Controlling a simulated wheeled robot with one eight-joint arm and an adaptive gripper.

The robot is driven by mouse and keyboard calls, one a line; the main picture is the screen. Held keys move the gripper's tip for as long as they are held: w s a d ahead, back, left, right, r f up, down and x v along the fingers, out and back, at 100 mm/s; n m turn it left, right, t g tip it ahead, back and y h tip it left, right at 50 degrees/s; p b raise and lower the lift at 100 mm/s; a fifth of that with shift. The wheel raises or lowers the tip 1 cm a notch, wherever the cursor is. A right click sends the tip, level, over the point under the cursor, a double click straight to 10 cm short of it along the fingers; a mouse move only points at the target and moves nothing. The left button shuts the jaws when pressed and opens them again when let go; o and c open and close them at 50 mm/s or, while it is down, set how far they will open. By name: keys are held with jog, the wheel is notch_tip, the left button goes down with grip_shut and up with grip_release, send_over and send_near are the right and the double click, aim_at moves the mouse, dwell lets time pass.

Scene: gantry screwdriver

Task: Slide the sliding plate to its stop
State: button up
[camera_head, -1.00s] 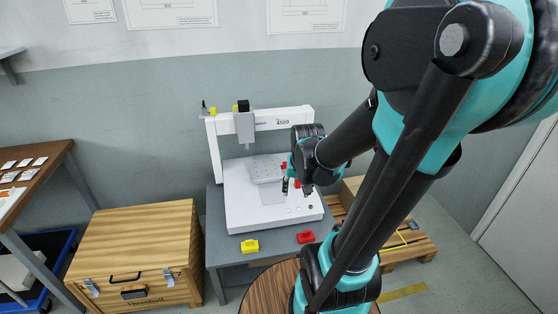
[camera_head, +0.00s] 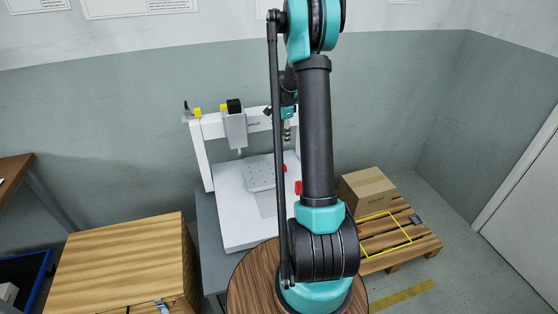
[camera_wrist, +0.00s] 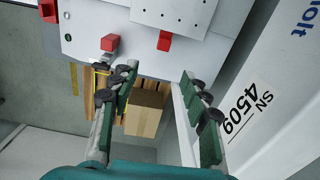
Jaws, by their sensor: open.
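The sliding plate (camera_head: 260,172) is a light grey plate with small holes, on the white base (camera_head: 232,215) of the gantry machine under its spindle. In the wrist view the holed plate (camera_wrist: 172,14) is at the top, with a red block (camera_wrist: 165,41) at its edge. My gripper (camera_head: 287,136) is by the right side of the gantry, partly hidden by my arm. In the wrist view my gripper (camera_wrist: 158,74) is open and empty, its fingers apart and clear of the plate. My arm hides the right part of the base in the head view.
A gantry column (camera_wrist: 270,90) marked SN 4509 stands close on the right of the wrist view. Red pieces (camera_wrist: 110,43) sit on the base. A wooden crate (camera_head: 125,262) stands left. A cardboard box (camera_head: 367,190) sits on a pallet (camera_head: 425,238) at right.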

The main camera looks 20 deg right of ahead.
aim_at(283, 166)
jog(key=f, duration=1.2)
jog(key=w+f, duration=0.1)
jog(key=f, duration=0.5)
jog(key=shift+w+d, duration=0.1)
jog(key=shift+d, duration=0.05)
grip_shut()
